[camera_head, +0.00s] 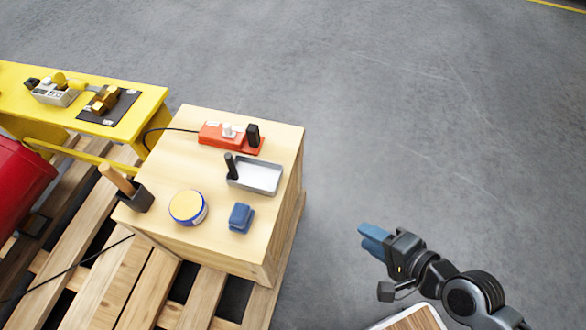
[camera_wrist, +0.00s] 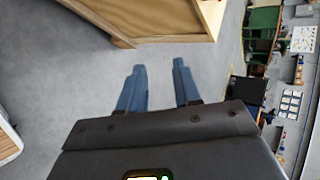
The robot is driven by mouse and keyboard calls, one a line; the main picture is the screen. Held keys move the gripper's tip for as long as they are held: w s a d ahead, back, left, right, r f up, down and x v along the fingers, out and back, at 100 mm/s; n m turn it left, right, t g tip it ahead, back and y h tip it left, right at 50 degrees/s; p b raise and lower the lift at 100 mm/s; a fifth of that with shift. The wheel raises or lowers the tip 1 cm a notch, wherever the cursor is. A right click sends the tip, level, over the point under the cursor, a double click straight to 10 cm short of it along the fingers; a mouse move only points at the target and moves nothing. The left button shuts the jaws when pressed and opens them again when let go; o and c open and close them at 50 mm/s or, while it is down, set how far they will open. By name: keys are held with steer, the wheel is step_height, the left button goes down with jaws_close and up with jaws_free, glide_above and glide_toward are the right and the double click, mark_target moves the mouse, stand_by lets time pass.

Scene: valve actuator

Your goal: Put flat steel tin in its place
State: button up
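A flat steel tin (camera_head: 262,178), rectangular, shallow and open-topped with a pale inside, sits on the wooden crate top (camera_head: 212,165) in the head view. A black upright handle-like piece (camera_head: 231,166) stands at its left end; I cannot tell whether it is inside the tin or beside it. My gripper (camera_head: 362,238) is to the right of the crate, over open floor and well apart from the tin. In the wrist view, its blue fingers (camera_wrist: 158,66) are spread with nothing between them. The tin is not visible there.
A red-orange power strip (camera_head: 218,138), a round blue-and-yellow tin (camera_head: 187,208), a blue block (camera_head: 240,218) and a black holder with a wooden handle (camera_head: 136,199) share the crate top. A yellow bench (camera_head: 152,100) stands left. Floor right of the crate is clear.

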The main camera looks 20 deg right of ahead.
steer(key=w+a+f+m+g+y, duration=0.15)
steer(key=w+a+m+y, duration=0.35)
steer(key=w, duration=0.5)
steer(key=m+y+b, duration=0.1)
steer(key=m+y, duration=0.2)
steer(key=m, duration=0.2)
glide_toward(254, 187)
steer(key=shift+g, duration=0.25)
steer(key=b+x, duration=0.2)
steer(key=x, duration=0.8)
steer(key=shift+w+d+b, duration=0.1)
steer(key=shift+w+b, duration=0.1)
steer(key=shift+b, duration=0.1)
steer(key=shift+c, duration=0.2)
jaws_close()
